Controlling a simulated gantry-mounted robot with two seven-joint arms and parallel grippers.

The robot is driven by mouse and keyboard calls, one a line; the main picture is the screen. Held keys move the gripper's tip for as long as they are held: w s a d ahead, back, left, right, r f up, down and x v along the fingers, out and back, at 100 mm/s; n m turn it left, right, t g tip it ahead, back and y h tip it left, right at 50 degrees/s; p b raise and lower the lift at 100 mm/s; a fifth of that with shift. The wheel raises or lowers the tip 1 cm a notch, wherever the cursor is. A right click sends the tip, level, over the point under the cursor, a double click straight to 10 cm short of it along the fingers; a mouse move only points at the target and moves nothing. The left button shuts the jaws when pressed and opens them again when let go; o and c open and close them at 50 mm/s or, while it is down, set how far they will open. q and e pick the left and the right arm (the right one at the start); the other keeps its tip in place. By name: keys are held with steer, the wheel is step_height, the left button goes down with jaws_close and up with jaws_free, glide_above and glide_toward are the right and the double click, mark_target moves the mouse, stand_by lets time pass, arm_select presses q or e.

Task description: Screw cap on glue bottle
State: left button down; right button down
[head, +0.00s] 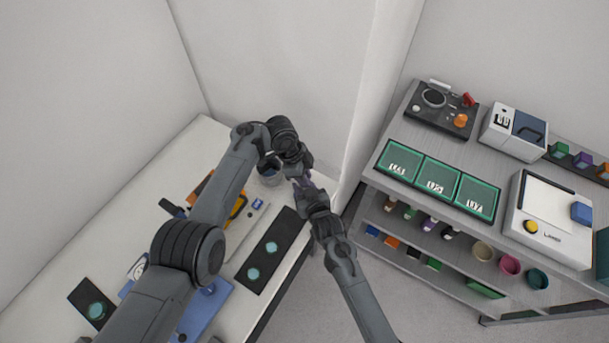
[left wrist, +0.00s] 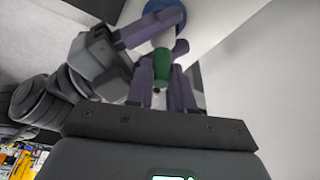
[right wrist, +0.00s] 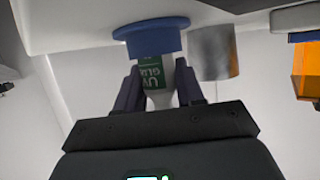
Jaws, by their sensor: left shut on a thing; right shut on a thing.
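The glue bottle (right wrist: 154,70) shows in the right wrist view as a white body with a green "UV GLUE" label. A wide blue disc (right wrist: 150,34) is at its far end. My right gripper (right wrist: 158,88) is shut around the bottle's white part.
A black strip (head: 262,268) with teal discs lies in front. The right shelf (head: 395,165) holds green trays and instruments.

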arm_select(q)
steer(key=c, duration=1)
jaws_free()
steer(key=shift+r, duration=2.25)
steer(key=shift+c, duration=0.3)
step_height(320, 180, up, 2)
steer(key=n+y, duration=0.1)
steer(key=n, duration=0.8)
steer(key=n+y, duration=0.1)
steer(key=n, duration=0.8)
steer(key=n+y, duration=0.1)
steer(key=n, duration=0.8)
steer(key=shift+r+t, duration=0.2)
steer(key=shift+t, duration=0.1)
